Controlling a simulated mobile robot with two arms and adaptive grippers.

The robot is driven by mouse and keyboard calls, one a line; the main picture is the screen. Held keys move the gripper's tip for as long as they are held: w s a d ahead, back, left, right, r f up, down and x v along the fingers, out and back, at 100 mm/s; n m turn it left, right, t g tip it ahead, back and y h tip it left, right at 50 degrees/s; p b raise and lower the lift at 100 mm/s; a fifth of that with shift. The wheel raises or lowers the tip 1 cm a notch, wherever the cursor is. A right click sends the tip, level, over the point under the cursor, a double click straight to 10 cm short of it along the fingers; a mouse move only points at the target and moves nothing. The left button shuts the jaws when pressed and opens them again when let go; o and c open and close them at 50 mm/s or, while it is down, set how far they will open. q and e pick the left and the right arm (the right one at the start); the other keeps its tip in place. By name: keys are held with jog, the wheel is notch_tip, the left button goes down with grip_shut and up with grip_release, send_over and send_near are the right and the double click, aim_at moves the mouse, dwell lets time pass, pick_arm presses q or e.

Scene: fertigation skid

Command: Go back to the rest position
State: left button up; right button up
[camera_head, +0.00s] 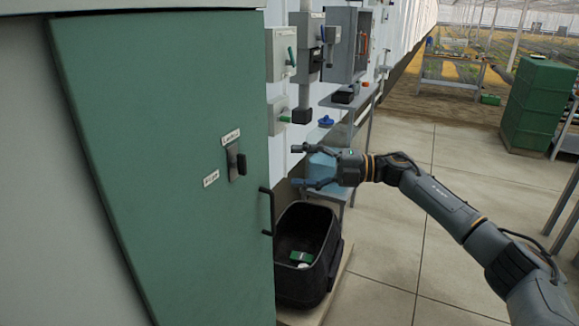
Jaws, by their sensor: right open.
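My right gripper (312,167) reaches in from the right with its two dark fingers spread apart, pointing left. It is open. A light blue translucent thing shows between and behind the fingers; I cannot tell whether it touches them. The gripper is to the right of the green cabinet door (150,120) and above the black bin (318,262). My left gripper is not in view.
The door has a latch and a dark handle (267,211). A green item (301,256) lies in the bin. Switch boxes (281,55) and an open grey box (347,45) hang on the wall. A narrow shelf table stands below. Green crates (538,103) stand right; the tiled floor is clear.

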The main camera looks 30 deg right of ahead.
dwell(0.4)
jog(key=w+d+f+m+t+h, duration=0.1)
jog(key=w+f+m+t+h, duration=0.2)
jog(key=f+m, duration=0.7)
jog(key=w+d+f+m+t+h, duration=0.1)
jog(key=w+f+m+t+h, duration=0.2)
jog(key=f, duration=1.3)
jog(key=s+d+f+m+g+h, duration=0.1)
jog(key=s+f+m+h, duration=0.4)
jog(key=f, duration=0.7)
jog(key=s+f+m+g+h, duration=0.1)
jog(key=s+f+m+h, duration=0.15)
jog(key=s+f, duration=0.7)
jog(key=s+a+f+m+g+h, duration=0.1)
jog(key=s+a+f+m+g, duration=0.15)
jog(key=s+f, duration=0.85)
jog(key=s+a+f+m+g+h, duration=0.15)
jog(key=s+f+g, duration=0.25)
jog(key=s+f, duration=0.7)
jog(key=s+a+f+m+g, duration=0.1)
jog(key=s+a+f+g, duration=0.1)
jog(key=s, duration=1)
jog(key=s+a+f+m+g, duration=0.2)
jog(key=s+a+f+g, duration=0.1)
jog(key=s, duration=0.9)
jog(key=shift+a+f, duration=0.65)
jog(key=shift+a, duration=0.1)
